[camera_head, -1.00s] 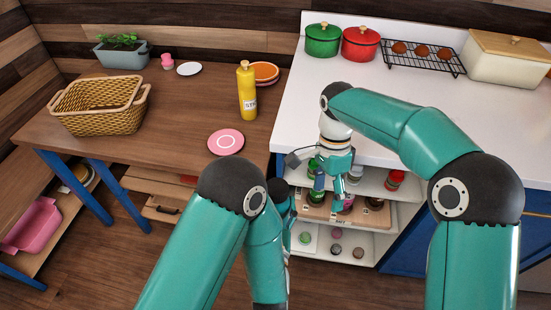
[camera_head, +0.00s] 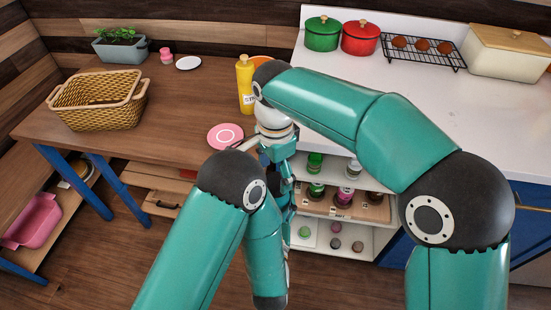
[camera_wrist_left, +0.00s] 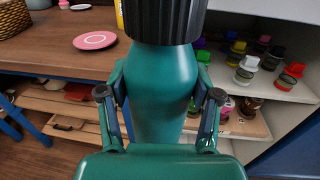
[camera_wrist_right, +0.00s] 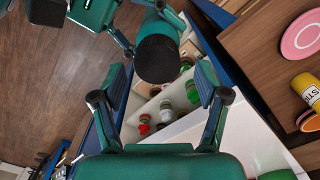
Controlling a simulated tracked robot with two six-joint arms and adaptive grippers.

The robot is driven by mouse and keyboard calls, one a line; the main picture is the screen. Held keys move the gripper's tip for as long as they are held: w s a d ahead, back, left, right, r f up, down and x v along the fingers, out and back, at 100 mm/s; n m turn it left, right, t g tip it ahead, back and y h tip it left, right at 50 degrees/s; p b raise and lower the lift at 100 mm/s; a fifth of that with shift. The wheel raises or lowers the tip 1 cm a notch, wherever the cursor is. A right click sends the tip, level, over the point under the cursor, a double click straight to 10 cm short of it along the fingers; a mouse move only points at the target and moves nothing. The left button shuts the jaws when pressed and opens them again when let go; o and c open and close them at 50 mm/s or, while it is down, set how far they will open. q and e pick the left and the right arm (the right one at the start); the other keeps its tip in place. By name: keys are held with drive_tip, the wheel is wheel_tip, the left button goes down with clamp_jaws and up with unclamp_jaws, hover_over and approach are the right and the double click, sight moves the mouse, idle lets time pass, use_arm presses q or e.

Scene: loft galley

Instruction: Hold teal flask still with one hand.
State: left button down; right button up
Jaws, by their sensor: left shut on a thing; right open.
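The teal flask (camera_wrist_left: 160,90) has a ribbed black cap (camera_wrist_left: 165,18). In the left wrist view it stands between the fingers of my left gripper (camera_wrist_left: 160,84), which is shut on its body. The right wrist view shows the flask's black cap (camera_wrist_right: 157,60) towards that camera, with part of its teal body behind. My right gripper (camera_wrist_right: 159,82) is open, its fingers on either side of the cap with gaps. In the head view my right gripper (camera_head: 280,158) is above my left forearm; the flask is mostly hidden behind my arms there.
The open shelves (camera_head: 330,240) beside the flask hold several small jars. A yellow bottle (camera_head: 245,85) and a pink plate (camera_head: 225,136) stand on the wooden table (camera_head: 180,110), near its right part. The white counter (camera_head: 400,100) lies right, under my right arm.

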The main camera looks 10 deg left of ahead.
drive_tip(key=shift+f, duration=1.25)
drive_tip(key=c, duration=1.2)
drive_tip(key=n, duration=0.5)
drive_tip(key=shift+r+n, duration=0.1)
drive_tip(key=shift+n, duration=0.3)
drive_tip(key=n, duration=1.5)
drive_tip(key=shift+r, duration=0.35)
